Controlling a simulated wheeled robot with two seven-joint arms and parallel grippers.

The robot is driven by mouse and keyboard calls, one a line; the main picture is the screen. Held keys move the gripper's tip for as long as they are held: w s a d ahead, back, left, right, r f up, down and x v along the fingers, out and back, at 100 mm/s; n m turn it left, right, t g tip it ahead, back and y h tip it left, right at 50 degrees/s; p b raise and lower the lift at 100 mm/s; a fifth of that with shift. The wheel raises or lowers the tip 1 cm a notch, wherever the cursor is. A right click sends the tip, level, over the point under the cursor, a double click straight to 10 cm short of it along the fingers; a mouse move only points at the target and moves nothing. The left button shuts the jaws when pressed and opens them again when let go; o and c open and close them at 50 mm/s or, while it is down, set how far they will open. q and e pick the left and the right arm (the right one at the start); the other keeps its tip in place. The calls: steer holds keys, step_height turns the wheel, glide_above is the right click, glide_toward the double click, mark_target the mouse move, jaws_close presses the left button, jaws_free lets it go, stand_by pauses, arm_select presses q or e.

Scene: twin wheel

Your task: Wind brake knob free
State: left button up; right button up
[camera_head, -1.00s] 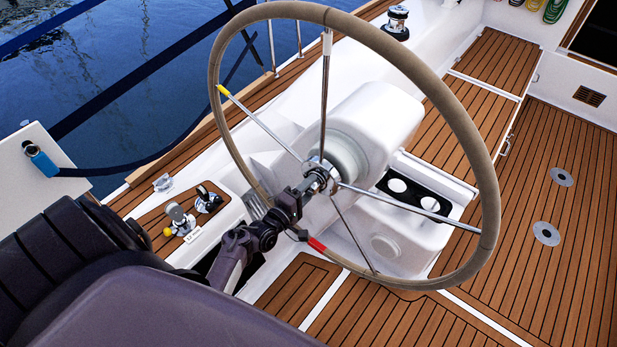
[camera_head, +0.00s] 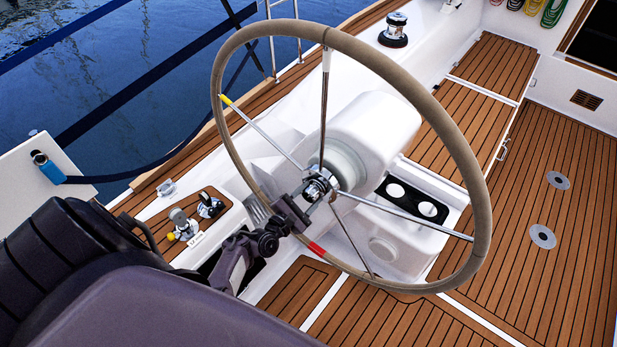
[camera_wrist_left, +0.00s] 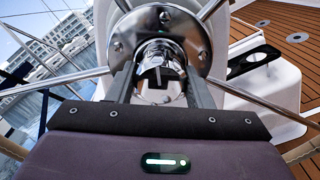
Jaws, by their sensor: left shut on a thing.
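The steering wheel (camera_head: 478,170) stands upright, with a tan rim and thin metal spokes. One spoke has a yellow mark at the rim's left, and a red mark is at the lower left. The shiny chrome brake knob (camera_wrist_left: 160,72) is at the middle of the hub. My left gripper (camera_head: 314,188) reaches the hub from the lower left. In the left wrist view, its two fingers (camera_wrist_left: 160,78) are on either side of the knob, shut on it. In the head view the gripper partly hides the knob. My right gripper is in neither view.
A white pedestal (camera_head: 378,125) stands behind the wheel, with a black cup holder (camera_head: 412,200) at its right. A small control panel (camera_head: 190,222) is at the left. Teak deck (camera_head: 540,200) is open on the right. A winch (camera_head: 397,30) stands at the back.

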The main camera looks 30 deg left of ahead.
arm_select(q)
steer(key=shift+n+p, duration=0.4)
steer(key=shift+n, duration=1.5)
steer(key=o, duration=1)
steer(key=s, duration=0.5)
steer(key=s+p, duration=0.1)
steer(key=s, duration=0.1)
steer(key=shift+s+a, duration=0.3)
steer(key=shift+s, duration=0.1)
